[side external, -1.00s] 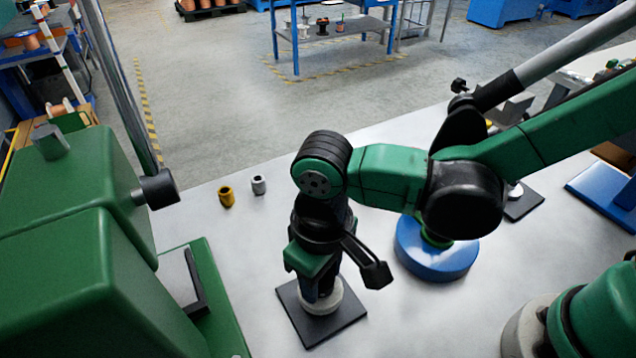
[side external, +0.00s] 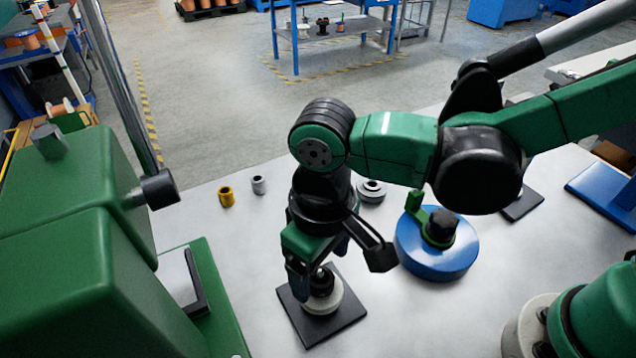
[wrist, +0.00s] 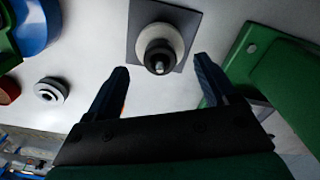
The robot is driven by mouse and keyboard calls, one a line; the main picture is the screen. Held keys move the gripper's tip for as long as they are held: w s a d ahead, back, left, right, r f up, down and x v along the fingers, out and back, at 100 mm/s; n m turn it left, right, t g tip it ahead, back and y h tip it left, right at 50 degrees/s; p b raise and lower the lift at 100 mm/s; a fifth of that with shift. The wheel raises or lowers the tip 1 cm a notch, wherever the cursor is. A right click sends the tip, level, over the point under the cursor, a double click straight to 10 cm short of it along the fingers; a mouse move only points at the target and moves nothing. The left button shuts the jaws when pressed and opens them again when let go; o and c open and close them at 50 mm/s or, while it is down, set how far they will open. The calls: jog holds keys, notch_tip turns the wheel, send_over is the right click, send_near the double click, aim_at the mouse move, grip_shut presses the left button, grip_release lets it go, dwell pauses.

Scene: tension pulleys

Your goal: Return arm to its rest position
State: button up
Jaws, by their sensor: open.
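My gripper (side external: 318,268) is open and empty, just above and around the top of a pulley stack on a dark square base plate (side external: 344,314). In the wrist view my gripper's two fingers (wrist: 161,85) are spread wide, with the white pulley (wrist: 176,37) and its black top part with a pale tip (wrist: 158,58) ahead between them. In the side view the white pulley (side external: 322,300) sits upright on the plate, with the black part (side external: 321,280) on it, partly hidden by a finger.
A blue round base (side external: 437,262) with a green and black part stands to the right. A grey ring pulley (side external: 371,190) lies behind my gripper. A yellow bushing (side external: 226,197) and a grey bushing (side external: 258,184) stand left. A green machine (side external: 75,240) fills the left side.

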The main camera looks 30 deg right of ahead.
jog(key=shift+r, duration=1.45)
jog(key=w+d+r+m+t, duration=0.1)
jog(key=d+m+t, duration=0.1)
jog(key=d, duration=0.8)
jog(key=w+d+r+m+t, duration=0.2)
jog(key=d+t, duration=0.3)
jog(key=d, duration=0.6)
jog(key=shift+w+m, duration=0.3)
